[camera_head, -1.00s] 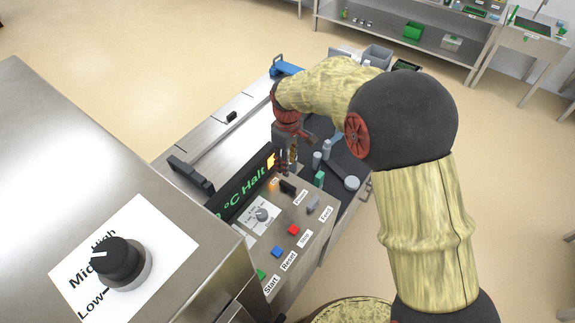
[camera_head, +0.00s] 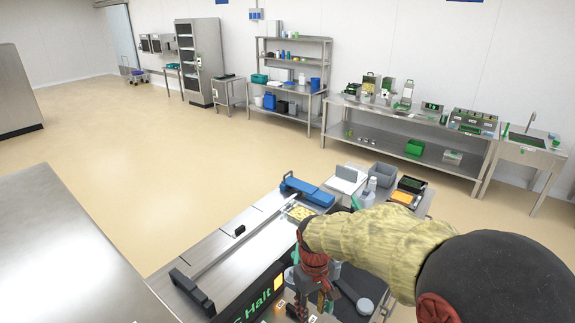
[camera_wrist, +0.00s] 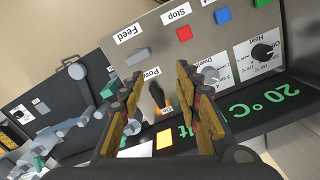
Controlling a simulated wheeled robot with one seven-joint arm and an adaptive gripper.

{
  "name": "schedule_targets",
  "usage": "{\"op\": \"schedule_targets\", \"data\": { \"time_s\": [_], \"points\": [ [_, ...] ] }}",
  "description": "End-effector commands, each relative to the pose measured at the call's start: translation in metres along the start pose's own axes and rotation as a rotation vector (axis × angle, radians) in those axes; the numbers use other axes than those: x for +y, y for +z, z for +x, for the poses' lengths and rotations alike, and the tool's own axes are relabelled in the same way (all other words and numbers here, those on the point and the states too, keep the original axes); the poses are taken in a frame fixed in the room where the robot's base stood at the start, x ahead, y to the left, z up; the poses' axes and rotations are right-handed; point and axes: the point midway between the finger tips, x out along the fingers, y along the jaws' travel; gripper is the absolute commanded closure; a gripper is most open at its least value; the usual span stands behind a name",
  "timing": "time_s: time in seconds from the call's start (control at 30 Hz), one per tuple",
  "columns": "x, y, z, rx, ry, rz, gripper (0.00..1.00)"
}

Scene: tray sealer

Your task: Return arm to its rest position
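My gripper (camera_wrist: 158,78) is open, its two fingers apart on either side of the black power switch (camera_wrist: 157,96) on the tray sealer's control panel (camera_wrist: 215,80). Nothing is held, and I cannot tell whether a finger touches the switch. In the head view my gripper (camera_head: 312,298) points down at the lower edge, by the right end of the display (camera_head: 250,300). The display reads 20 °C Halt in green in the wrist view (camera_wrist: 262,103), with an orange lit patch (camera_wrist: 164,140). My arm reaches in from the lower right and hides part of the sealer.
A blue-handled part (camera_head: 308,192) and a tray with yellow contents (camera_head: 299,213) lie on the sealer's deck. Grey bins (camera_head: 383,174) and bottles stand behind my arm. A steel cabinet (camera_head: 65,250) is close at left. Open floor (camera_head: 200,165) lies beyond, before the wall shelves.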

Motion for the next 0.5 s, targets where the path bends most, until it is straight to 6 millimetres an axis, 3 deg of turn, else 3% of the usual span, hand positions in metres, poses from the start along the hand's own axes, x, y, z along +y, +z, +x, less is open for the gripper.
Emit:
{"op": "schedule_targets", "data": {
  "time_s": [0.3, 0.5],
  "points": [
    [0.007, 0.103, -0.043, 0.141, 0.023, 0.257, 0.67],
    [0.008, 0.166, -0.054, 0.268, 0.045, 0.379, 0.67]
  ]
}}
